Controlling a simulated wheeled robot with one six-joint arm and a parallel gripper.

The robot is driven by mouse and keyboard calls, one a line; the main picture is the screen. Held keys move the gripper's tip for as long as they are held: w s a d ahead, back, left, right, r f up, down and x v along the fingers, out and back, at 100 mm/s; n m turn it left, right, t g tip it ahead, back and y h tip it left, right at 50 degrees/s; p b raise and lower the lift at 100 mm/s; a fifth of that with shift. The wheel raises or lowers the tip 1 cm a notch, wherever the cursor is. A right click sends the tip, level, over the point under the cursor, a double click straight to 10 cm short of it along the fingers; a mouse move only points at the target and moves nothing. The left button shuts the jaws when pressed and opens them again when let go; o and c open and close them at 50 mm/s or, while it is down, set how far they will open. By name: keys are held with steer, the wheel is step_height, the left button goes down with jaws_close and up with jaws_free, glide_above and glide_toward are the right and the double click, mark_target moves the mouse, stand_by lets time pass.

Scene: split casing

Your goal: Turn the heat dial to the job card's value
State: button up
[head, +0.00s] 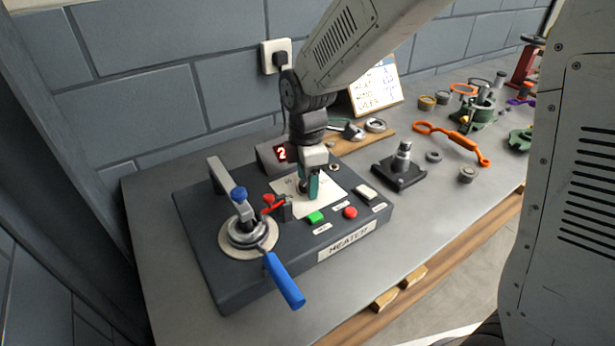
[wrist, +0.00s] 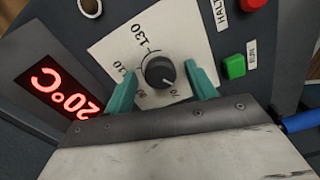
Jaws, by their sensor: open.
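The heat dial (wrist: 160,72) is a dark round knob on a white scale plate (wrist: 115,45) with printed numbers; 130 is readable. Its pale pointer mark faces the lower right in the wrist view. My gripper (wrist: 161,70) is open, with one green finger on each side of the dial; I cannot tell whether they touch it. In the head view my gripper (head: 312,188) points down over the plate and hides most of the dial. A red display (wrist: 58,92) reads 20°C. The job card (head: 376,90) stands behind; its values are too small to read surely.
The heater box (head: 345,255) carries a green button (head: 316,217), a red button (head: 350,212), a small red-handled part (head: 270,202) and a blue-handled clamp (head: 284,280) on the left. A dark block with a post (head: 400,170) and an orange tool (head: 455,143) lie to the right.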

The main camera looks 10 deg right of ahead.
steer(key=c, duration=1)
